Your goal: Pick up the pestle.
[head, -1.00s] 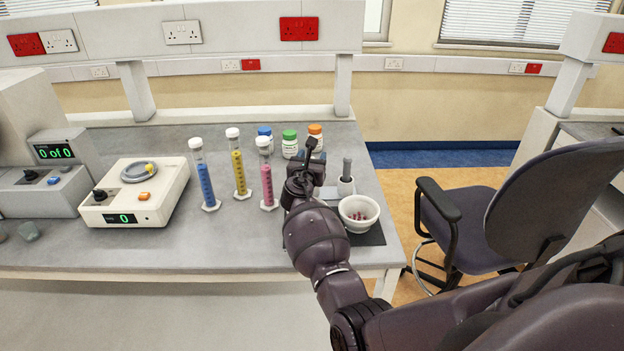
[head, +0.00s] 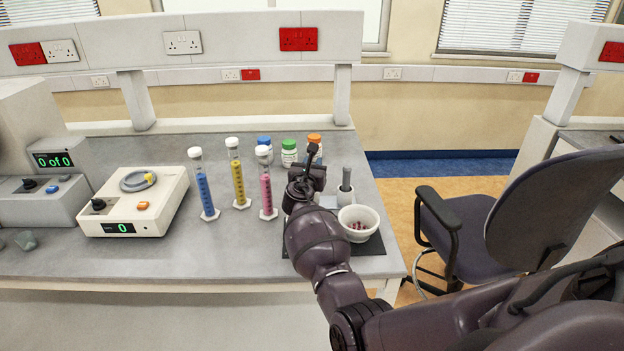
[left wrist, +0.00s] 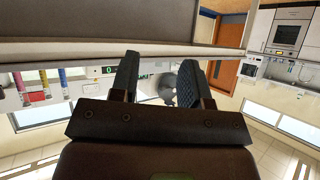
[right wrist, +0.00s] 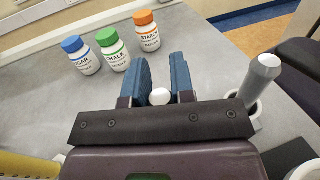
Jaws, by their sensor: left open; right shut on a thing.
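My right gripper (right wrist: 160,92) is low over the bench, left of the mortar in the head view. Its blue-grey fingers are shut on a white round-ended thing (right wrist: 159,97), which I take to be the pestle; only its end shows. The white mortar (head: 369,214) holds several small red pieces and stands on a dark mat (head: 372,244). A grey rod (right wrist: 262,75) with a rounded top stands in a white cup (head: 345,196) behind the mortar. My left gripper (left wrist: 155,75) is open and empty, away from these things.
Three bottles with blue, green (head: 289,152) and orange caps stand behind the right gripper. Three tall cylinders, blue, yellow and pink (head: 266,188), stand to its left. A balance (head: 135,203) sits farther left. A chair (head: 560,210) is right of the bench.

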